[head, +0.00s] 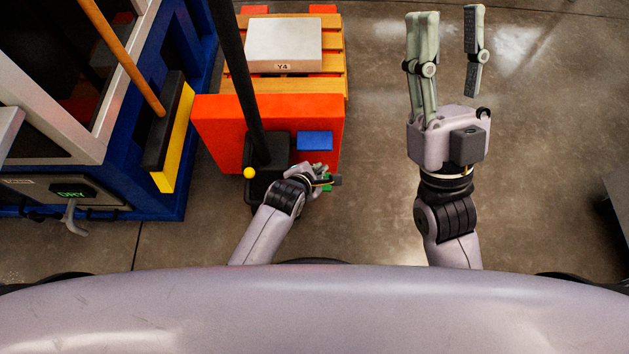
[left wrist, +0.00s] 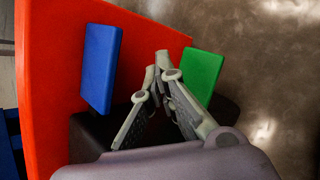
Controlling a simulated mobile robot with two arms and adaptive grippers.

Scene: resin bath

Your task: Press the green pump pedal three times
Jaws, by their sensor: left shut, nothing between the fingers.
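The green pump pedal (left wrist: 203,76) shows in the left wrist view, just right of my left gripper's fingertips (left wrist: 156,65). In the head view my left gripper (head: 322,178) covers most of the pedal, leaving only small green patches around the fingers. The left gripper is shut and empty. Its tips are close to the pedal's left edge; I cannot tell whether they touch it. My right gripper (head: 447,45) is open and empty over bare floor at the right of the head view.
A blue pedal (head: 315,140) sits beside the green one on the orange-red truck (head: 215,112). A black handle (head: 236,75) with a yellow knob (head: 249,173) rises at left. A wooden pallet carries a box labelled Y4 (head: 283,42). A blue-framed machine (head: 160,205) stands left.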

